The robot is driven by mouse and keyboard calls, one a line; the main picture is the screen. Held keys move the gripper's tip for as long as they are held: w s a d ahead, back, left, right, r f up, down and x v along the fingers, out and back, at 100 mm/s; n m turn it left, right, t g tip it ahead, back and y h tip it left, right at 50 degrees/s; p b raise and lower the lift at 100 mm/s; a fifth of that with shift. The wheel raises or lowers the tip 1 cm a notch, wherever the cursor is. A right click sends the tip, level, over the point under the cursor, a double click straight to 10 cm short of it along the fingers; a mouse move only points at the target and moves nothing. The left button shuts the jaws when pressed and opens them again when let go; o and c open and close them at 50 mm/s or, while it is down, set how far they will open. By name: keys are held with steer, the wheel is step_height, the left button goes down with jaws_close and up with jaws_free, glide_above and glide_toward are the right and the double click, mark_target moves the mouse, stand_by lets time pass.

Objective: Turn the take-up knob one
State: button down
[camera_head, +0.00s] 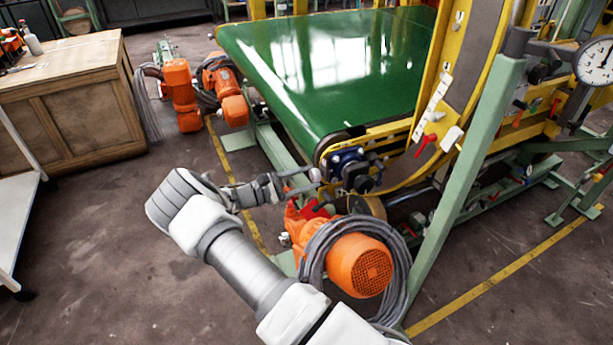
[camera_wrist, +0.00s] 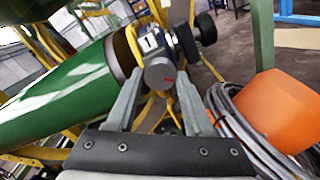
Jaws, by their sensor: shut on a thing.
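In the head view my gripper (camera_head: 312,180) reaches right to the knob at the near corner of the green conveyor belt (camera_head: 330,65). The knob is small there and partly covered by the fingers. A dark blue bearing block (camera_head: 350,165) is just behind it.
An orange motor (camera_head: 360,265) with coiled grey cable (camera_head: 312,262) stands close below my gripper. A green slanted post (camera_head: 462,190) rises to the right. A wooden cabinet (camera_head: 75,115) is at the left.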

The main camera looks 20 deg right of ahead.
steer(key=n, duration=0.3)
steer(key=shift+n+p, duration=0.3)
steer(key=shift+p, duration=0.05)
steer(key=shift+n, duration=1.9)
steer(key=shift+c, duration=1.4)
jaws_free()
steer(key=a+p, duration=0.1)
steer(key=a, duration=1.6)
steer(key=shift+s+a, duration=0.25)
steer(key=shift+s, duration=0.05)
